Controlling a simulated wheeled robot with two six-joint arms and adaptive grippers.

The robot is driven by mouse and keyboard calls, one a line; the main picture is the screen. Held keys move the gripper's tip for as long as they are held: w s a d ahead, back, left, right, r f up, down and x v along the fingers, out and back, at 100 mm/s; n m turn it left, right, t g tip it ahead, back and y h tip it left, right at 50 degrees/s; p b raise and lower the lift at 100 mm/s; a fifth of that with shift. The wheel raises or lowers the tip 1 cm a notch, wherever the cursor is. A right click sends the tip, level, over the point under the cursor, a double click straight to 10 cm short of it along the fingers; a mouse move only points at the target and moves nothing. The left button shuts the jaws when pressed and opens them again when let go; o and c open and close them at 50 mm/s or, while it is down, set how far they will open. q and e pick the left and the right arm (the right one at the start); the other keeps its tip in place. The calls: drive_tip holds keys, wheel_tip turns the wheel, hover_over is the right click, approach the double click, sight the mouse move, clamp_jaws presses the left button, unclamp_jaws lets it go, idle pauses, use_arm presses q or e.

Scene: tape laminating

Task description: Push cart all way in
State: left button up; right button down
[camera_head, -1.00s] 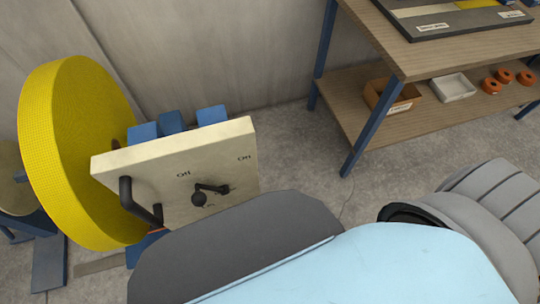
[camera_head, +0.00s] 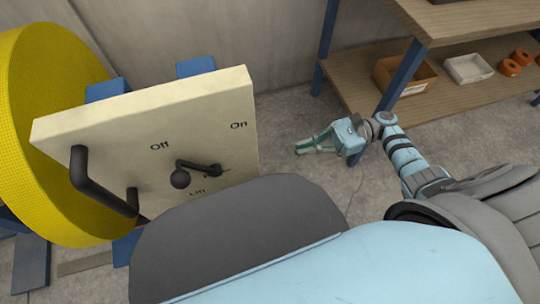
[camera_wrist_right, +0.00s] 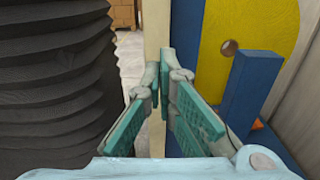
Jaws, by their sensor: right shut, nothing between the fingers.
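The cart shows at the left of the head view as a cream panel (camera_head: 110,130) with a black handle (camera_head: 95,190), a small black lever (camera_head: 195,170) and "Off" and "On" labels. A large yellow roll (camera_head: 45,120) stands behind the panel, with blue frame parts (camera_head: 195,67) beside it. My right gripper (camera_head: 300,146) is to the right of the panel, apart from it in the head view, shut and empty. In the right wrist view its fingers (camera_wrist_right: 164,62) overlap the panel's edge (camera_wrist_right: 154,28); contact cannot be told. My left gripper is out of view.
A wooden workbench (camera_head: 460,22) with blue legs stands at the right. Its lower shelf (camera_head: 355,75) holds a brown box (camera_head: 405,76), a white tray (camera_head: 468,68) and orange rolls (camera_head: 510,67). A grey wall (camera_head: 275,40) is behind. Bare concrete floor lies between cart and bench.

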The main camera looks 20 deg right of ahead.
drive_tip(key=a, duration=0.9)
drive_tip(key=shift+w+a, duration=0.15)
drive_tip(key=shift+w, duration=0.15)
